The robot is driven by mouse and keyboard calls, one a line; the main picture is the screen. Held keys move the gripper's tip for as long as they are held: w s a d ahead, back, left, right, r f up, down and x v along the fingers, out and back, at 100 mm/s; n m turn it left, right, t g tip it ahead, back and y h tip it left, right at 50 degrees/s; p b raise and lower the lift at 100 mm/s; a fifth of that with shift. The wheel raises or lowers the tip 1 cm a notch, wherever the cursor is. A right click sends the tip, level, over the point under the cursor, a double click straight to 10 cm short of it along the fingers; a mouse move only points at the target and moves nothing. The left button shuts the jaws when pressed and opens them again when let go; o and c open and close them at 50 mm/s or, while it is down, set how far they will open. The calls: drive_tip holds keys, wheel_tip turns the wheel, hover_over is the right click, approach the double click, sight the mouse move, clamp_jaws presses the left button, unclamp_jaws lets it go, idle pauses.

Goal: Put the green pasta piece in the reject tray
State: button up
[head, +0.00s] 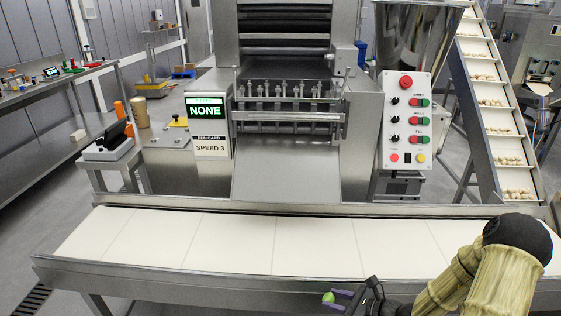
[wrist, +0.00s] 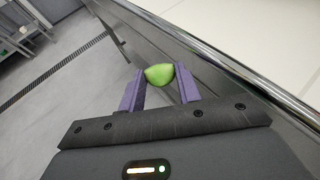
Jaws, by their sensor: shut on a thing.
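The green pasta piece (wrist: 159,74) is held between the two purple fingers of my gripper (wrist: 160,88) in the wrist view. In the head view the green piece (head: 328,297) shows at the tips of my gripper (head: 338,297), low at the bottom edge of the picture. My gripper is in front of the conveyor's near metal side, outside the belt. The wrist view shows the floor below and to the left of the piece. I cannot make out a reject tray in either view.
The white conveyor belt (head: 240,243) is bare, with a raised metal front rail (head: 180,278). Behind it stands the pasta machine with a chute (head: 286,175) and a button panel (head: 407,120). An inclined conveyor (head: 497,110) carries pale pieces at right.

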sight(332, 300)
wheel_tip(332, 300, up, 14)
drive_tip(key=p, duration=1.8)
drive_tip(key=shift+p, duration=0.35)
drive_tip(key=shift+a, duration=0.1)
drive_tip(key=shift+f+m+t+h, duration=0.1)
drive_tip(key=shift+m+t+h, duration=1.9)
drive_tip(key=shift+m+h, duration=0.45)
drive_tip(key=shift+y, duration=0.25)
drive_tip(key=shift+s+d, duration=0.1)
drive_tip(key=shift+d, duration=0.1)
